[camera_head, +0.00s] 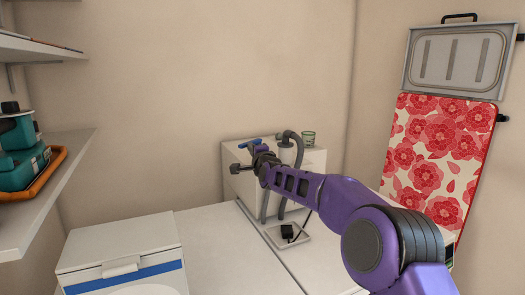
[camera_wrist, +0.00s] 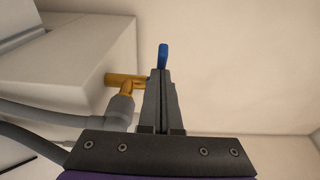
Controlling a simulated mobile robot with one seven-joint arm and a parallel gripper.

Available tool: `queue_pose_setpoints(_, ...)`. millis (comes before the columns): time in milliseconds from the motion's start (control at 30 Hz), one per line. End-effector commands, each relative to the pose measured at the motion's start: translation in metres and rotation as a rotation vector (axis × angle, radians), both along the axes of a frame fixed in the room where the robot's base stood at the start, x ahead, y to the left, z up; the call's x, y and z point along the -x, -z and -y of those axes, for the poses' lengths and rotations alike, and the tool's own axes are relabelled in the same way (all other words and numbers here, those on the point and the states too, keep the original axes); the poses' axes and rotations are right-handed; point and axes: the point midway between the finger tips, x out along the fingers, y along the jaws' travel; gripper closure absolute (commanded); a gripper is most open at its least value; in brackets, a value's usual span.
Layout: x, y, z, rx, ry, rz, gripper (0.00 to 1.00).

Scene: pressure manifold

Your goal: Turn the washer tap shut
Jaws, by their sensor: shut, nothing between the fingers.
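The washer tap has a brass body (camera_wrist: 125,81) coming out of a white box and a blue lever (camera_wrist: 163,56). The blue lever also shows in the head view (camera_head: 249,143), at the top of the white box. A grey hose (camera_wrist: 110,112) joins the brass body. My gripper (camera_wrist: 162,74) is shut and empty, with its fingertips at the lower end of the blue lever in the wrist view; I cannot tell whether they touch. In the head view my gripper (camera_head: 260,156) is beside the tap, and it and my arm hide part of the box front.
Grey hoses (camera_head: 283,205) hang below the tap. A small tray (camera_head: 273,238) holds a black item (camera_head: 288,231). A shelf (camera_head: 75,150) juts in at left; a floral board (camera_head: 435,150) stands at right.

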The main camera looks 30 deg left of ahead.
Motion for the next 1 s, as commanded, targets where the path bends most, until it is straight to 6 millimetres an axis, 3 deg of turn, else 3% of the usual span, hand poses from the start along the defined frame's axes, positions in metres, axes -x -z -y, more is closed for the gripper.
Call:
queue_pose_setpoints(500, 0.004, -0.001, -0.035, 0.0, -0.001, -0.001, 1.0)
queue_pose_setpoints(1000, 0.003, -0.001, -0.043, -0.001, -0.001, 0.001, 1.0)
